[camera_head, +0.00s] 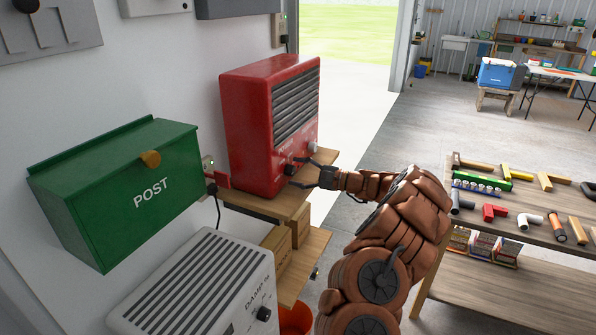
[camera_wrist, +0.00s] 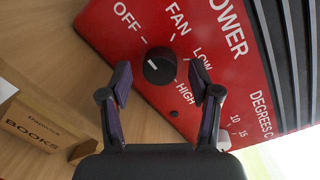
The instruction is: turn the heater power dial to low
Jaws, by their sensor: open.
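The red heater (camera_head: 252,125) stands on a wooden shelf against the wall, its dials on the front. The black power dial (camera_wrist: 160,66) shows in the wrist view, ringed by OFF, FAN, LOW and HIGH. A small pale mark shows on its face; I cannot tell for sure which label it points to. My gripper (camera_wrist: 160,76) is open, one finger on each side of the dial, with visible gaps on both sides. In the head view my gripper (camera_head: 295,172) reaches the heater's lower front and partly covers the dial.
A pale temperature dial (camera_wrist: 222,138) sits near my right finger in the wrist view. A green post box (camera_head: 120,190) and a grey dehumidifier (camera_head: 200,285) are left of my arm. A wooden tool bench (camera_head: 500,265) stands to the right.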

